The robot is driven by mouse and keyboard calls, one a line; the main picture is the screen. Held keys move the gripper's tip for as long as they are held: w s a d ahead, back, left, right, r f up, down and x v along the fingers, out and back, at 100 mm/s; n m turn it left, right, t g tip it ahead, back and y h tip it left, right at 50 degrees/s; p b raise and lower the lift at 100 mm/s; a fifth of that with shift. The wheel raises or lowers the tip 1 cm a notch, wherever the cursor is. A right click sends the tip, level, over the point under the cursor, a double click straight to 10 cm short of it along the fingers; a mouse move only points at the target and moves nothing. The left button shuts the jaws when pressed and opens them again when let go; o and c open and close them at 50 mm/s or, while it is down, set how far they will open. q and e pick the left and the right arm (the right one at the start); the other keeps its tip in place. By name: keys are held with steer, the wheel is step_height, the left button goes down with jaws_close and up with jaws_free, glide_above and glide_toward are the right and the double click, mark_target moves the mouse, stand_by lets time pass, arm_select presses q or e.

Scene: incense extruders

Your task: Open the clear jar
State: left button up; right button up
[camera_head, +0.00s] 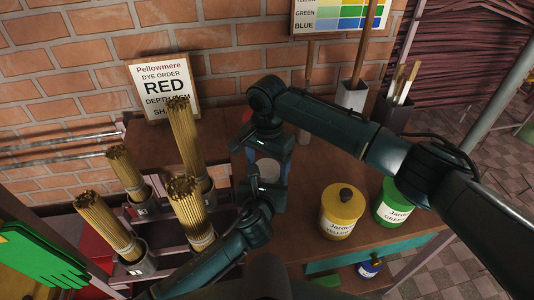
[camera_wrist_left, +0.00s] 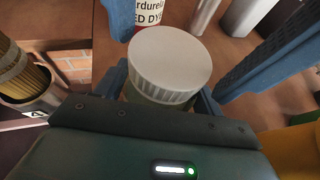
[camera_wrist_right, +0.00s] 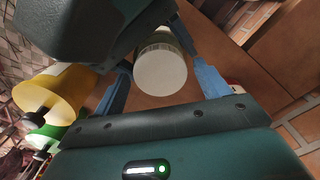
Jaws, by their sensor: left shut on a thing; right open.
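The clear jar (camera_wrist_left: 130,95) has a white ribbed lid (camera_wrist_left: 170,68) and stands upright on the brown table. Most of its body is hidden by my grippers. My left gripper (camera_head: 266,192) is shut on the jar's body, low down, with a finger on each side. My right gripper (camera_head: 268,150) is open above and around the lid, its blue fingers apart from it on both sides in the right wrist view (camera_wrist_right: 163,88).
A red dye pot (camera_wrist_left: 160,14) stands close behind the jar. Yellow (camera_head: 342,212) and green (camera_head: 390,208) pots stand to the right, a blue pot (camera_head: 370,268) lower. Incense bundles in cups (camera_head: 188,205) crowd the left.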

steer(key=shift+f, duration=0.1)
steer(key=shift+c, duration=0.5)
steer(key=c, duration=0.9)
steer(key=n, duration=1.3)
steer(key=o, duration=1.1)
steer(key=shift+c, duration=0.2)
